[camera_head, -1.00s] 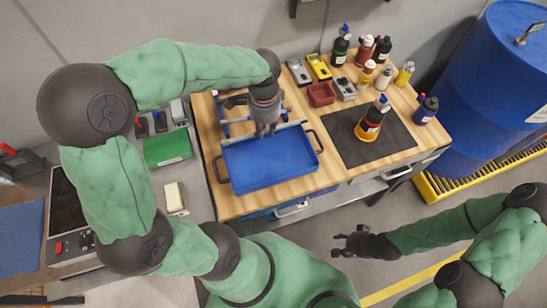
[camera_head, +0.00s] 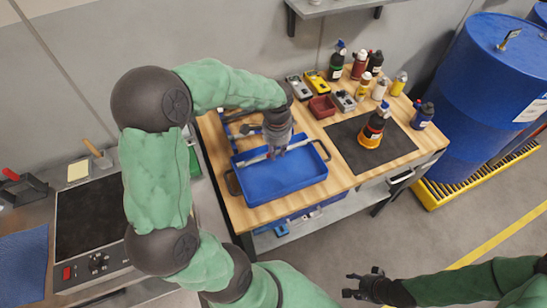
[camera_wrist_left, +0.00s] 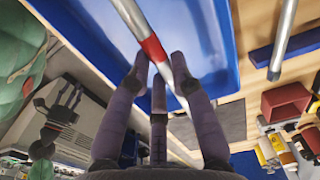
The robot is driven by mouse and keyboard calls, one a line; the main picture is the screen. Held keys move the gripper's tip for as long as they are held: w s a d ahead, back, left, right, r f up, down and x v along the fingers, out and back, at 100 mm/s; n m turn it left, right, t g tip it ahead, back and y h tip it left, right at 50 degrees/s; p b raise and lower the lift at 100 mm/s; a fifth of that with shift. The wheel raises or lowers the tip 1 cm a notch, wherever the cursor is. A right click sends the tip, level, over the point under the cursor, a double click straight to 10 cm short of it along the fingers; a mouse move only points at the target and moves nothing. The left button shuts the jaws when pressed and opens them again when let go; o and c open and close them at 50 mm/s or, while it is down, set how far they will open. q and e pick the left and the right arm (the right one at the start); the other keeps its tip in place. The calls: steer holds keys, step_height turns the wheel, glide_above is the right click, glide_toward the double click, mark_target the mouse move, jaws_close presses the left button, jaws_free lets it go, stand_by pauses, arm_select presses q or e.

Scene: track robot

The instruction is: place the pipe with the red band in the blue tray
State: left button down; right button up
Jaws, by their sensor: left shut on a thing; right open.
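The silver pipe with the red band (camera_wrist_left: 152,48) is between the fingers of my left gripper (camera_wrist_left: 158,78), which is shut on it near the band. In the head view, the left gripper (camera_head: 277,150) is over the far part of the blue tray (camera_head: 285,182), and the pipe lies lengthwise across it just inside the far rim. I cannot tell whether the pipe touches the tray floor. The tray looks otherwise empty. My right gripper (camera_head: 364,285) is open and empty, low at the bottom right, away from the table.
Another plain pipe (camera_wrist_left: 284,40) lies beside the tray, by a blue rack (camera_wrist_left: 300,45). Several bottles, meters and a red bin (camera_head: 321,106) stand behind. A blue drum (camera_head: 480,85) stands right.

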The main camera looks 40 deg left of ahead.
arm_select(q)
steer(key=a+f, duration=0.1)
steer(key=w+a+f+b, duration=0.1)
steer(key=f, duration=0.1)
steer(key=w+a+f, duration=0.1)
steer(key=f, duration=0.1)
steer(key=shift+w+a, duration=0.15)
steer(key=shift+w+a+f+b, duration=0.1)
steer(key=shift+f+b, duration=0.5)
steer(key=shift+f, duration=1.1)
steer(key=shift+f, duration=0.2)
steer(key=c, duration=1.4)
jaws_free()
step_height(320, 180, up, 12)
steer(key=p, duration=0.3)
steer(key=shift+r, duration=0.2)
